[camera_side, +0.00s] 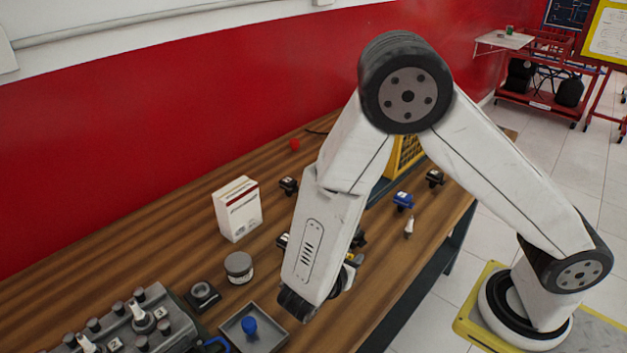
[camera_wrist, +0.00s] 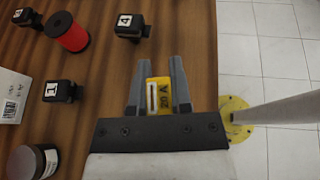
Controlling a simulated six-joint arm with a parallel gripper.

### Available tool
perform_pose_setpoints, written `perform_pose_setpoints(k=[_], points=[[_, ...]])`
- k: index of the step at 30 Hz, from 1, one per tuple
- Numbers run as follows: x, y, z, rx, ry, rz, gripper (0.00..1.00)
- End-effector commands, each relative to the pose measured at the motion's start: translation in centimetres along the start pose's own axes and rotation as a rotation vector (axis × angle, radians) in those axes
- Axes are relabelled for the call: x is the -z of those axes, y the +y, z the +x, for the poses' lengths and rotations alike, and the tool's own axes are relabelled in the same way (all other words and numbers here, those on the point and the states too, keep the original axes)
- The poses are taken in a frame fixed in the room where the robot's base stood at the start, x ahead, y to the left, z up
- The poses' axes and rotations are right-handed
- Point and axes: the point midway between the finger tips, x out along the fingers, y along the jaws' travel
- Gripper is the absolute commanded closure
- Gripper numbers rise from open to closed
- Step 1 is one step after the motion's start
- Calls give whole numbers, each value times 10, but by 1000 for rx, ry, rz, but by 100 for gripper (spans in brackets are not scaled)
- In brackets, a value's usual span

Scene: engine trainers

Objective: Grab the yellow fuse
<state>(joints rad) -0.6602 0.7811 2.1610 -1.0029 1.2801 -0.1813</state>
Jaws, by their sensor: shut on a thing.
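The yellow fuse (camera_wrist: 158,97), marked 20 A, sits between the two grey fingers of my gripper (camera_wrist: 158,66) in the wrist view. The fingers are shut on its sides. In the side view a small bit of yellow (camera_side: 357,257) shows beside the lower end of my arm, which hides most of the gripper. I cannot tell from these views how high the fuse is above the wooden table.
Black numbered blocks (camera_wrist: 131,26) (camera_wrist: 61,91) and a red spool (camera_wrist: 67,32) stand nearby. A white box (camera_side: 237,208), a grey jar (camera_side: 239,267), a tray (camera_side: 279,329) and an engine block (camera_side: 130,325) share the wooden table (camera_side: 115,243). Its edge is close on the right.

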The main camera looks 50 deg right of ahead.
Motion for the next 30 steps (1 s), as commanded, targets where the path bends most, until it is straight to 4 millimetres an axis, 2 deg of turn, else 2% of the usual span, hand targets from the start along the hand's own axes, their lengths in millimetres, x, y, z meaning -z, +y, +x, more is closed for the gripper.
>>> perform_pose_setpoints(k=[6,15,21,30], points=[[-16,-40,-9,-2,-1,-2,100],[-31,-78,-17,-2,0,-1,100],[-35,-88,-18,-1,0,-1,100],[-36,-90,-19,0,0,0,100]])
